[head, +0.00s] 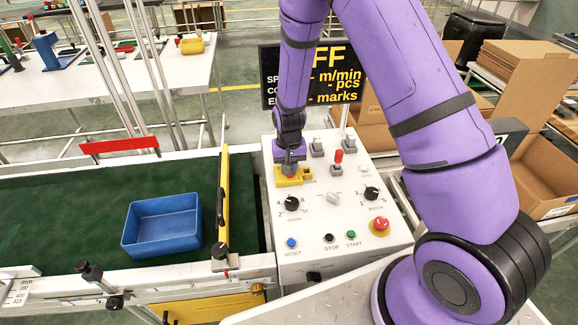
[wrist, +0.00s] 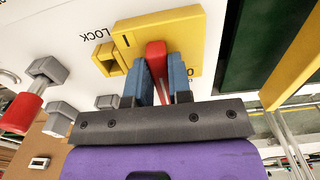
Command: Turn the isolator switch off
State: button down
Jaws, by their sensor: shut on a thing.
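The isolator switch has a yellow plate (head: 290,182) on the upper left of the white control panel. In the wrist view the plate (wrist: 172,27) carries an "I" mark and part of a second mark on its right. A yellow lock loop (wrist: 106,58) sits beside it near the word "LOCK". The red handle (wrist: 156,58) stands between the blue fingers of my gripper (wrist: 158,76), which is shut on it. In the head view my gripper (head: 291,166) comes down from above and mostly hides the handle. I cannot tell the handle's exact angle.
The white control panel (head: 325,215) also bears black knobs, a red emergency button (head: 380,224), push buttons and a red-tipped toggle (head: 338,157). A yellow guide bar (head: 223,200) and a conveyor with a blue bin (head: 162,225) lie left. A black display stands behind.

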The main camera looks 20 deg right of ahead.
dwell(0.3)
jog(key=c, duration=1)
grip_release()
jog(key=shift+c, duration=0.2)
notch_tip(320, 180, up, 11)
